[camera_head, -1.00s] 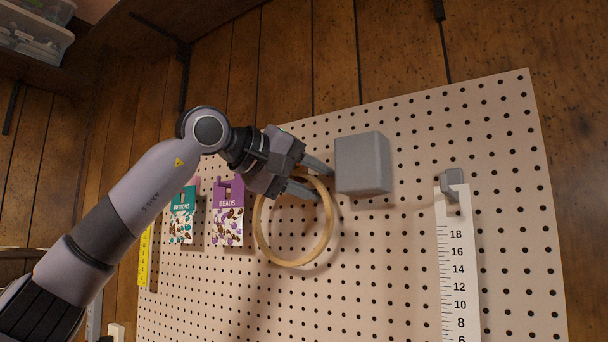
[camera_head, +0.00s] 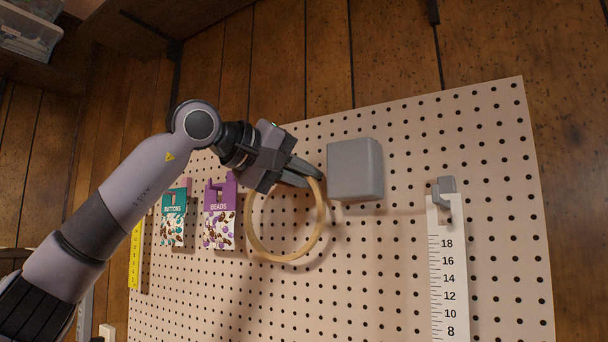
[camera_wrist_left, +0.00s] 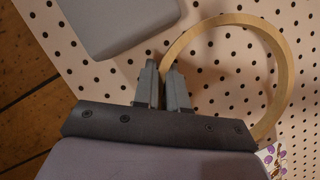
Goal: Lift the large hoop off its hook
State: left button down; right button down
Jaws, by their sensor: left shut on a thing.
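The large hoop (camera_head: 320,226) is a pale wooden ring in front of the pegboard in the head view. My left gripper (camera_head: 314,174) is shut on the hoop at its upper right rim. In the left wrist view the hoop (camera_wrist_left: 283,68) curves away to the right from the closed fingers (camera_wrist_left: 164,72). The hook is not visible, so I cannot tell whether the hoop still touches it. My right gripper is not in view.
A grey box (camera_head: 355,169) sits on the pegboard (camera_head: 400,275) just right of the fingers. A white ruler (camera_head: 448,270) hangs from a grey hook (camera_head: 445,187) further right. Purple beads (camera_head: 220,213) and teal buttons (camera_head: 173,216) packets hang to the left.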

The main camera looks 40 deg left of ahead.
pick_arm(q)
jog(key=shift+r, duration=0.3)
